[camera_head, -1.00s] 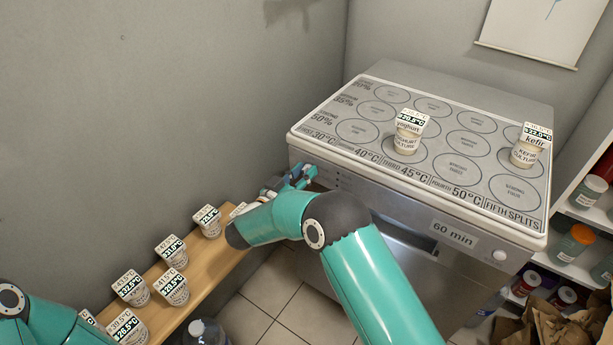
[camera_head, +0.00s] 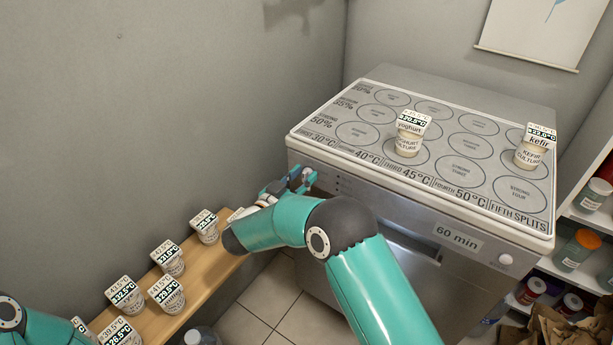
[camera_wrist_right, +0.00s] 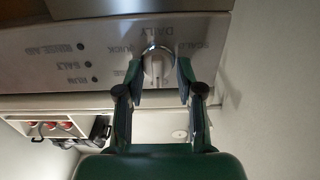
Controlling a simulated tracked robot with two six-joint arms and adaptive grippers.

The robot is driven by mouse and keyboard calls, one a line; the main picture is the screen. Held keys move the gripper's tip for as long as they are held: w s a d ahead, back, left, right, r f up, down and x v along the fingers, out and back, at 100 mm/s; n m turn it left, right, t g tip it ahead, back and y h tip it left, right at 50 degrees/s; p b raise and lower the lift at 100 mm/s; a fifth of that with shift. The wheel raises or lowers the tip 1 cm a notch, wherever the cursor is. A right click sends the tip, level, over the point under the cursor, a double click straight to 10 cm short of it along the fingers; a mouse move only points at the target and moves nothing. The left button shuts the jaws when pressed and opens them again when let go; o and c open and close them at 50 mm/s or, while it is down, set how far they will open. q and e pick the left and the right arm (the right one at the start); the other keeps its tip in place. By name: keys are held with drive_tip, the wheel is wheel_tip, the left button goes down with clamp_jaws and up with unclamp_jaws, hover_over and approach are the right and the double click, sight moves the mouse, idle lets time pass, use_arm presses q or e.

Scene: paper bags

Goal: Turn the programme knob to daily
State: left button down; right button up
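The programme knob (camera_wrist_right: 157,68) is a pale round dial with a raised bar, on the steel front of the dishwasher-like machine (camera_head: 400,235). In the right wrist view the word DAILY, upside down, is just above it, with QUICK and another word on either side. The bar looks roughly upright in that view, but its pointer end is unclear. My right gripper (camera_wrist_right: 160,76) has one finger on each side of the knob, with a narrow gap visible on the right. Only part of my left arm shows.
A yoghurt cup (camera_head: 409,142) and a kefir cup (camera_head: 531,152) stand on the machine's marked top. Several labelled cups line a wooden shelf (camera_head: 205,282) at the left. A 60 min label (camera_head: 458,237) is on the front. Shelves with jars (camera_head: 578,250) stand at the right.

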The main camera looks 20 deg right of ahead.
drive_tip(key=shift+o, duration=1.3)
drive_tip(key=shift+a, duration=0.1)
drive_tip(key=v, duration=1.2)
